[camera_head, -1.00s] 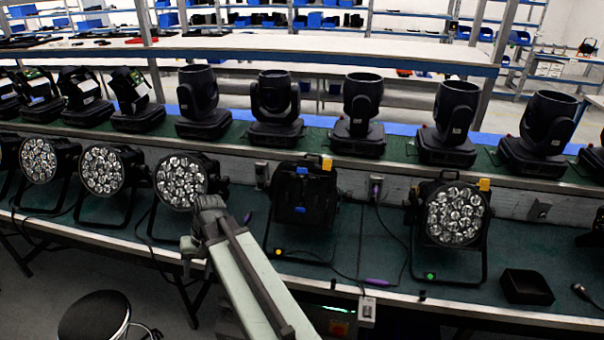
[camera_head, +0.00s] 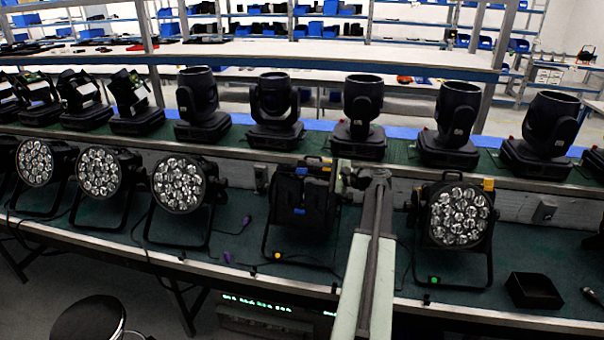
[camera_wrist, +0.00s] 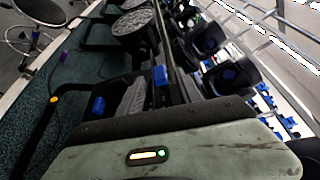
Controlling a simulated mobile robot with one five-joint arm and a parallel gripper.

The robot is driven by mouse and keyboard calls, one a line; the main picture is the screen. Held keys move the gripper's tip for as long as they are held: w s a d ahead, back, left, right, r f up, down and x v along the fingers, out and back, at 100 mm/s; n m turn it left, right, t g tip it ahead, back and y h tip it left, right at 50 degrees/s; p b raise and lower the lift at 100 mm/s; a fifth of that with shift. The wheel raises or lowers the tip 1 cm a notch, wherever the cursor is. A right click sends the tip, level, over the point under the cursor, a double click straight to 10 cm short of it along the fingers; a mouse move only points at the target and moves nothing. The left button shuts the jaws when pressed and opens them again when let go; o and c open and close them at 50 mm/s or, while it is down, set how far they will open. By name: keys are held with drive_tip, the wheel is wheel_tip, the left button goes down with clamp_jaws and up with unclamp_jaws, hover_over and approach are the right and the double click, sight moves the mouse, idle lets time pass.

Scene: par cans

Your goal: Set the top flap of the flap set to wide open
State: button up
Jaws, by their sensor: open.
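The flap set (camera_head: 290,193) is a black unit on a par can stand, at the middle of the bench in the head view. Its flaps are dark and carry small blue tabs, one (camera_head: 302,171) near the top and one (camera_head: 299,211) low down. In the wrist view the dark flaps (camera_wrist: 128,100) show close up with blue tabs. The exact angle of the top flap cannot be read. My gripper (camera_head: 363,178) is open, just right of the flap set at about its upper height, with no visible contact.
A lit-faced par can (camera_head: 458,215) stands to the right, and several more stand to the left. A row of moving heads (camera_head: 361,110) stands behind on a raised shelf. A black open box (camera_head: 534,290) is at the front right. Cables lie on the bench.

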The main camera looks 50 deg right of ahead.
sight(303, 171)
drive_tip(key=x, duration=0.5)
drive_tip(key=shift+w+b, duration=0.15)
drive_tip(key=shift+b, duration=0.25)
drive_tip(key=shift+a, duration=0.1)
clamp_jaws()
drive_tip(key=shift+w+d+r+m+p, duration=0.15)
drive_tip(key=shift+d+r+m+p, duration=0.25)
drive_tip(key=shift+p, duration=0.45)
drive_tip(key=shift+w+d+r+m+g+y+p, duration=0.15)
drive_tip(key=shift+r+m+g+y+p, duration=0.1)
drive_tip(key=shift+m+g+y+p, duration=0.2)
drive_tip(key=shift+f+m, duration=0.1)
drive_tip(key=shift+m, duration=0.25)
drive_tip(key=shift+f, duration=0.1)
